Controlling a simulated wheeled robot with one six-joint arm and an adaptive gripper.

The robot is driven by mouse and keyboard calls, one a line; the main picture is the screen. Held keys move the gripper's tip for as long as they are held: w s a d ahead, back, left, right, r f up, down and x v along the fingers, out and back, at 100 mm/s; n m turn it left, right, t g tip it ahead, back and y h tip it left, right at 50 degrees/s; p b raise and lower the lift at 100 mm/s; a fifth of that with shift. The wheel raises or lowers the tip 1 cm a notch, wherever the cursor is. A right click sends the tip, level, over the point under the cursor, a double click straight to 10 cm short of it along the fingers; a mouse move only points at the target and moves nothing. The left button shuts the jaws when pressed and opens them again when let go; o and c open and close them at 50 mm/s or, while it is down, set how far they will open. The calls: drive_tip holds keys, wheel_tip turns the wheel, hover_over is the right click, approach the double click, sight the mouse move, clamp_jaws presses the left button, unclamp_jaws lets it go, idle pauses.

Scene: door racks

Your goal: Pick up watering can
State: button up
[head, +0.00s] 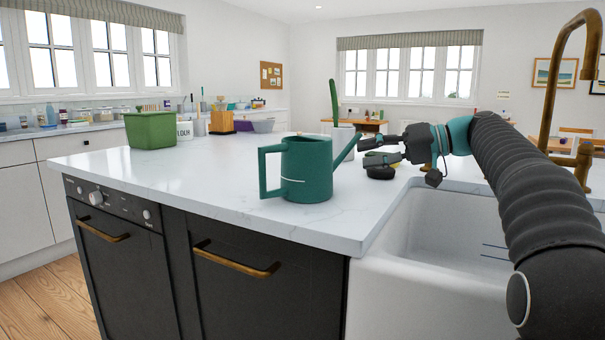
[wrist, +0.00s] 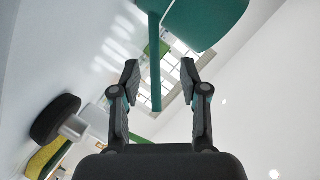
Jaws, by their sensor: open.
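The teal-green watering can (head: 306,170) stands upright on the white marble counter, near its front edge. Its square handle (head: 267,173) points left and its spout (head: 345,151) rises to the right. My gripper (head: 365,151) is open, just right of the spout, with its fingers pointing left towards the can. In the wrist view, the spout (wrist: 155,60) shows between the two open fingers, and part of the can's body (wrist: 207,20) is at the top. I cannot tell whether a finger touches the spout.
A black round object (head: 380,173) sits on the counter below my gripper, with something yellow-green beside it. The white sink (head: 430,230) and brass tap (head: 552,90) are at right. A cactus pot (head: 343,138) stands behind. A green container (head: 151,129) stands far left; the counter between is clear.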

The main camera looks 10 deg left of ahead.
sight(344, 158)
drive_tip(key=shift+w+x, duration=0.2)
drive_tip(key=shift+x, duration=1)
drive_tip(key=shift+w+x, duration=0.15)
drive_tip(key=shift+x, duration=1.05)
drive_tip(key=shift+w+x, duration=0.2)
drive_tip(key=shift+x, duration=1)
drive_tip(key=shift+d, duration=0.1)
clamp_jaws()
